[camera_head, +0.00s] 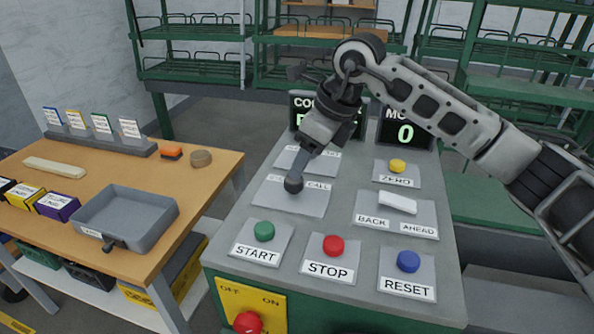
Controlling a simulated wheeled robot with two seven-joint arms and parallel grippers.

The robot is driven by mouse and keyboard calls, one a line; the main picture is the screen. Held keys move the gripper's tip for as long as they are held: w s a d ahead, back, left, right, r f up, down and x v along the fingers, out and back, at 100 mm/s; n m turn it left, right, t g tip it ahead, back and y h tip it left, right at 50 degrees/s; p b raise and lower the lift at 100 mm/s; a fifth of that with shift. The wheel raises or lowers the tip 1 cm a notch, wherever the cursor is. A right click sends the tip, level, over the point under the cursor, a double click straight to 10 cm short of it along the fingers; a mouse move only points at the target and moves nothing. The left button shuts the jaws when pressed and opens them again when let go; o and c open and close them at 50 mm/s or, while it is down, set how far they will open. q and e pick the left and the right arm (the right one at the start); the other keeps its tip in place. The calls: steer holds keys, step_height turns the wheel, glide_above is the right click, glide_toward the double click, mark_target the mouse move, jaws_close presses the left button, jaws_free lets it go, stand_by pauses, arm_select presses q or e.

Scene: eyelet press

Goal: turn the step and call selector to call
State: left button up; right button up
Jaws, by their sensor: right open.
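The step and call selector's plate (312,205) lies on the sloped top of the grey console, left of the middle. Its CALL label shows at its right side; its left label is mostly covered. My right gripper (295,180) reaches down from above, with its dark tip over this plate. It hides the selector's knob, so I cannot tell which way the knob points or whether the gripper touches it. The finger gap is not clearly visible from this angle. My left gripper is out of view.
The console carries START (264,231), STOP (334,245) and RESET (408,261) buttons, a yellow ZERO button (397,165) and a white BACK/AHEAD switch (398,202). Displays stand behind, partly covered by my arm. A wooden table (195,190) with a grey tray (165,222) stands left.

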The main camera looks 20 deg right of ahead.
mark_target(294, 185)
steer(key=shift+x, duration=2.7)
steer(key=c, duration=1)
